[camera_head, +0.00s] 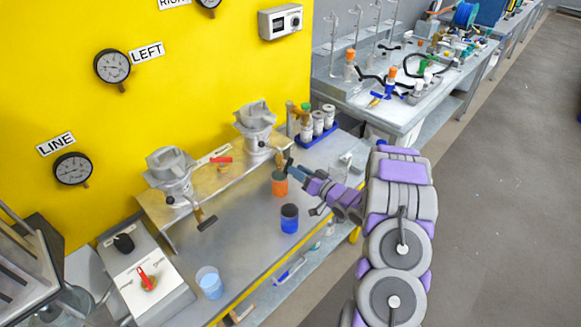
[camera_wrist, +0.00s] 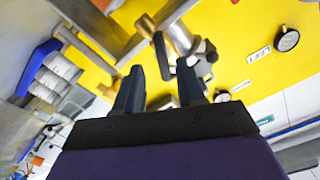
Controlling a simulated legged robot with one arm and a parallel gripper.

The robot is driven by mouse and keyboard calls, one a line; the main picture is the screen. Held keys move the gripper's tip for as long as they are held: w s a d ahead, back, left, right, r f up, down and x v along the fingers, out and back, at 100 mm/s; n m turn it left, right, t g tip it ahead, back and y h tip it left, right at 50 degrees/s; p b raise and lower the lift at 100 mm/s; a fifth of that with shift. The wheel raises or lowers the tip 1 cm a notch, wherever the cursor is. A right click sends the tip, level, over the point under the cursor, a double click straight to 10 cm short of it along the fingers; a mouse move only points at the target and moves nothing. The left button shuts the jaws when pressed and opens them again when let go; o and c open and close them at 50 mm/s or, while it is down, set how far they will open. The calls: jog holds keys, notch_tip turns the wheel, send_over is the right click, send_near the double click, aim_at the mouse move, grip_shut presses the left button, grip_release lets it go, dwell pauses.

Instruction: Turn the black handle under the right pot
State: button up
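The right pot (camera_head: 256,122) is a grey metal vessel on the raised shelf, with an outlet pipe on its lower side. Its black handle (camera_wrist: 162,56) shows in the wrist view as a dark bar on the metal pipe. My gripper (camera_head: 290,168) is at this outlet in the head view and partly hides the handle there. In the wrist view my gripper (camera_wrist: 160,68) has its fingers apart, with the handle appearing between the fingertips. I cannot tell whether they touch it. The left pot (camera_head: 170,172) has a similar black handle (camera_head: 207,223) below it.
Below the shelf (camera_head: 208,174) stand an orange jar (camera_head: 279,187), a dark-lidded blue jar (camera_head: 289,222) and a blue beaker (camera_head: 210,286). A blue rack of bottles (camera_head: 330,130) stands right of the pot. A yellow wall (camera_head: 210,60) rises behind.

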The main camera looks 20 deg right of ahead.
jog(key=x, duration=0.4)
jog(key=shift+s+a+b, duration=0.15)
jog(key=shift+a+b, duration=0.1)
jog(key=shift+b, duration=0.05)
jog(key=shift+w, duration=0.45)
jog(key=shift+d, duration=0.15)
grip_shut()
